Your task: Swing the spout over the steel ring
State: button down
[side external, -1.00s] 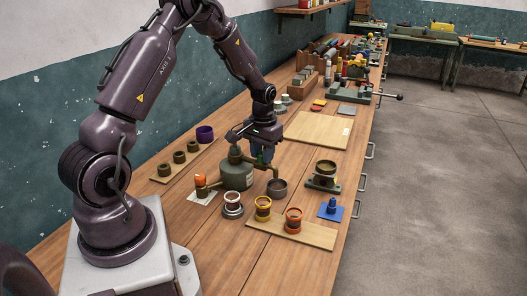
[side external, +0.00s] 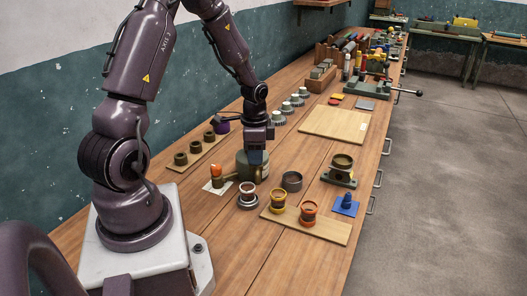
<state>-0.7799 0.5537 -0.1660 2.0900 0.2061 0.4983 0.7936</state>
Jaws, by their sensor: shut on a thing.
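A squat green pot (side external: 246,168) stands mid-bench. Its short olive-brown spout (side external: 263,173) shows at its front right side, below my gripper. My gripper (side external: 258,160) points down, shut on the spout; its fingertips and the exact grip are partly hidden by small size. The steel ring (side external: 247,194), silvery with a pale top, sits on a round base in front of the pot. The spout's end appears behind and to the right of this ring, not clearly over it.
A dark grey cup (side external: 292,181) stands right of the spout. A yellow ring (side external: 278,200) and an orange ring (side external: 309,209) stand on a board at the front. An orange-topped piece (side external: 215,171) stands left of the pot.

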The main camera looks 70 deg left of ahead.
jog(key=shift+s+a+r+m, duration=0.1)
jog(key=shift+s+a+m, duration=0.15)
jog(key=shift+s+m, duration=0.85)
jog(key=shift+w, duration=0.15)
jog(key=c, duration=0.8)
grip_release()
notch_tip(320, 180, up, 13)
jog(key=shift+d, duration=0.1)
